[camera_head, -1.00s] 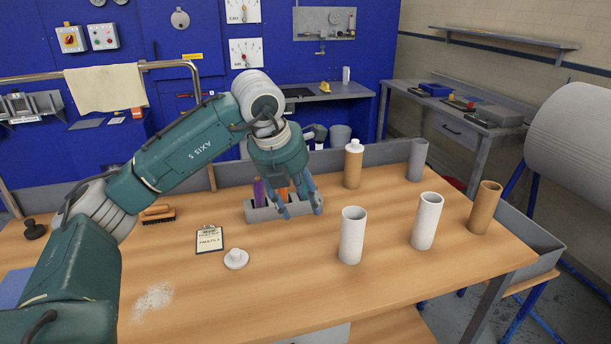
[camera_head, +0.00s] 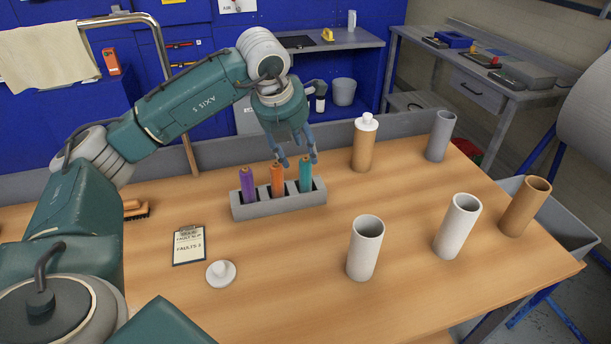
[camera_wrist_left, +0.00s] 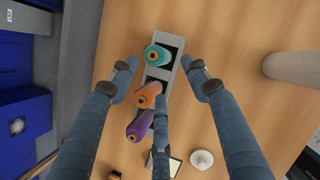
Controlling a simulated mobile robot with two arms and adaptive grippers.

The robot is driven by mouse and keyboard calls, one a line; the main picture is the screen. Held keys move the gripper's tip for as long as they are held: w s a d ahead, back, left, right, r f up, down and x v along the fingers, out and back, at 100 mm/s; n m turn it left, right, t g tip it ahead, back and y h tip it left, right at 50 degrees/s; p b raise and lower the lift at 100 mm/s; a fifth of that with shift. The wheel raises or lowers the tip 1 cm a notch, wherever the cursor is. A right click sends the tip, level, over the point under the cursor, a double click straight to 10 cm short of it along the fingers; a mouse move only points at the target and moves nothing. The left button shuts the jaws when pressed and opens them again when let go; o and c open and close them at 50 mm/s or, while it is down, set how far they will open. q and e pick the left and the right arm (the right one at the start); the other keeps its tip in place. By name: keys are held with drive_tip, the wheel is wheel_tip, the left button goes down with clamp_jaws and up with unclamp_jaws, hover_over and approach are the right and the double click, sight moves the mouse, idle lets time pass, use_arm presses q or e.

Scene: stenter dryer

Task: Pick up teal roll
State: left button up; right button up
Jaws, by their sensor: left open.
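The teal roll (camera_head: 305,174) stands upright in the right slot of a grey three-slot holder (camera_head: 280,210) on the wooden table. An orange roll (camera_head: 277,180) is in the middle slot and a purple roll (camera_head: 247,186) in the left one. My left gripper (camera_head: 302,160) is open and empty, fingers pointing down, close above and around the teal roll's top in the picture. In the left wrist view the teal roll (camera_wrist_left: 158,56) shows between the spread fingers of the gripper (camera_wrist_left: 160,78), touching none visibly. The third finger overlaps the orange and purple rolls. My right gripper is not in view.
A brown tube with a white cap (camera_head: 364,145) and a grey tube (camera_head: 439,136) stand right of the holder. White tubes (camera_head: 365,250) and a brown tube (camera_head: 525,206) stand nearer. A clipboard (camera_head: 189,245) and white knobbed disc (camera_head: 221,273) lie in front.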

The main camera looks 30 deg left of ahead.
sight(304, 159)
use_arm(q)
drive_tip(key=shift+w+a+f, duration=0.1)
drive_tip(key=shift+w+f, duration=0.3)
drive_tip(key=shift+f, duration=0.2)
drive_tip(key=p+x, duration=0.1)
drive_tip(key=x, duration=0.1)
drive_tip(key=p+x, duration=0.1)
drive_tip(key=x, duration=0.1)
drive_tip(key=shift+w, duration=0.45)
drive_tip(key=shift+a+f, duration=0.1)
drive_tip(key=shift+f, duration=0.05)
drive_tip(key=c, duration=1.1)
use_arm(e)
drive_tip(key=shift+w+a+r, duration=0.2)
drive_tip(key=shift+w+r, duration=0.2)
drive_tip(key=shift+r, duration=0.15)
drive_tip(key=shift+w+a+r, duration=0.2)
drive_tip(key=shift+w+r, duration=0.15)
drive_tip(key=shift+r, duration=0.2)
